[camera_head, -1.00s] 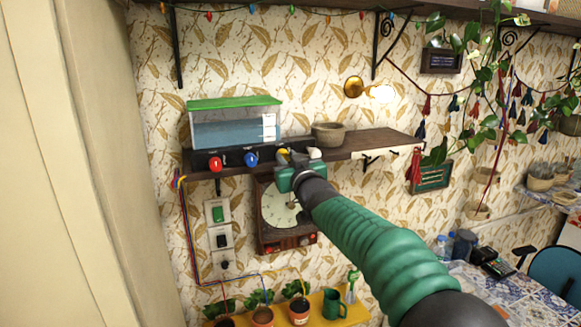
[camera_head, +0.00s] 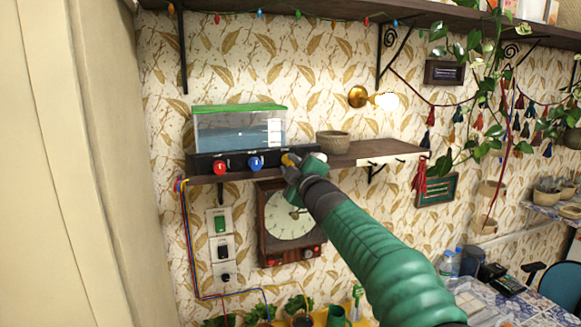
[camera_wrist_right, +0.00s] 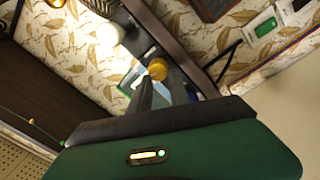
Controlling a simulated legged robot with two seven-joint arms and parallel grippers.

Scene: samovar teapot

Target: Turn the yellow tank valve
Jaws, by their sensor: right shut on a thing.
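The water tank (camera_head: 235,128) with a green lid stands on the wooden shelf over a dark valve panel (camera_head: 203,161). A red valve (camera_head: 220,168) and a blue valve (camera_head: 255,163) are on the panel. The yellow valve (camera_head: 286,159) is right of the blue one, mostly hidden by my right gripper (camera_head: 291,162). In the wrist view the yellow valve (camera_wrist_right: 157,69) shows at the tips of the right gripper's fingers (camera_wrist_right: 159,80), which are shut on it. The right gripper is rolled to a tilt. My left gripper is not in view.
A woven pot (camera_head: 333,142) stands on the shelf (camera_head: 375,152) right of the tank. A clock (camera_head: 290,222) hangs below, behind my right arm. Wall switches (camera_head: 220,248) and coloured tubes run down the left. Potted plants (camera_head: 264,312) are at the bottom.

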